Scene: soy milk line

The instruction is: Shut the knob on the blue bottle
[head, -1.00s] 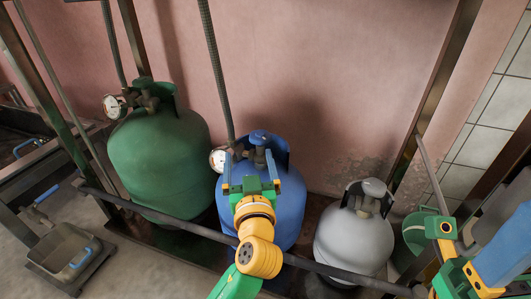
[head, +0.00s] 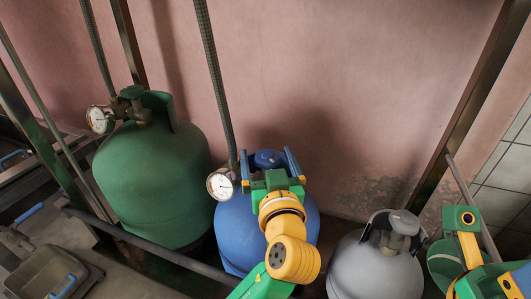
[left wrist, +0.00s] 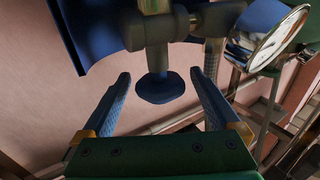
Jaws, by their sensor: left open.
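The blue bottle (head: 240,228) stands in the middle of the head view with its round blue knob (head: 268,158) on top. My left gripper (head: 268,160) is at the bottle's top, one finger on each side of the knob. In the left wrist view the knob (left wrist: 160,88) lies between the two open fingers of my left gripper (left wrist: 160,76), with a gap on both sides. A valve body (left wrist: 158,30) and its stem show beyond the knob. My right gripper is out of view; only part of my right arm shows at the right edge.
A pressure gauge (head: 221,185) sits left of the knob; its dial also shows in the wrist view (left wrist: 278,38). A green bottle (head: 150,180) stands left, a grey bottle (head: 375,268) right. A dark rail (head: 160,252) runs in front. The pink wall (head: 340,90) is close behind.

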